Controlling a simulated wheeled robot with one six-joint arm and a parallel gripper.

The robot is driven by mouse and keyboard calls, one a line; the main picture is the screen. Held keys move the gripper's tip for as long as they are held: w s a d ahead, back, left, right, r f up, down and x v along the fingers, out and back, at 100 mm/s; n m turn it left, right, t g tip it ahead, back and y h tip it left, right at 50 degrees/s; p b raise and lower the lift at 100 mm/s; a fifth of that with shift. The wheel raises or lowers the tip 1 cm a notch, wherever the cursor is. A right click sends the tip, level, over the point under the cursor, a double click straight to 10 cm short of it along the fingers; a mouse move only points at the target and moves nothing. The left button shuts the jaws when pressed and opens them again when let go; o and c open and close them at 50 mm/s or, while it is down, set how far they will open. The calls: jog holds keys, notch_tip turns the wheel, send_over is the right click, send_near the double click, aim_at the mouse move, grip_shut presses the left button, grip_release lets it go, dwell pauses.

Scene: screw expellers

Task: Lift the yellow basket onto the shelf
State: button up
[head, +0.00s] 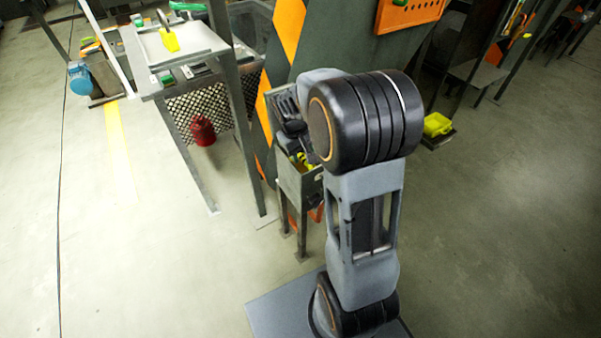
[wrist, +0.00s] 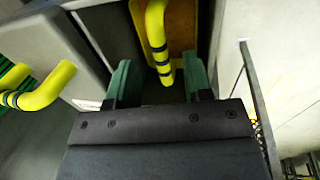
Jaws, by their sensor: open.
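A small bright yellow container (head: 437,125), which looks like the yellow basket, sits on a low dark ledge to the right of my arm in the head view. My gripper (head: 288,118) is partly hidden by my arm, over a narrow grey stand. In the wrist view my gripper (wrist: 160,66) is open, with its two green fingers apart. A bent yellow bar (wrist: 157,40) with dark bands shows in line with the gap between them. I cannot tell whether it touches a finger. I see no shelf that I can name surely.
The grey stand (head: 294,185) has yellow parts at its top, close to my gripper. Another yellow banded bar (wrist: 45,88) is at left in the wrist view. A metal table (head: 200,45) stands at upper left, with a red can (head: 202,131) below it. The floor at right is clear.

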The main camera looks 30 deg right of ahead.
aim_at(303, 158)
jog(key=f, duration=0.1)
jog(key=f+b, duration=0.1)
jog(key=f, duration=0.2)
jog(key=shift+d, duration=0.35)
grip_shut()
jog(key=shift+r, duration=0.1)
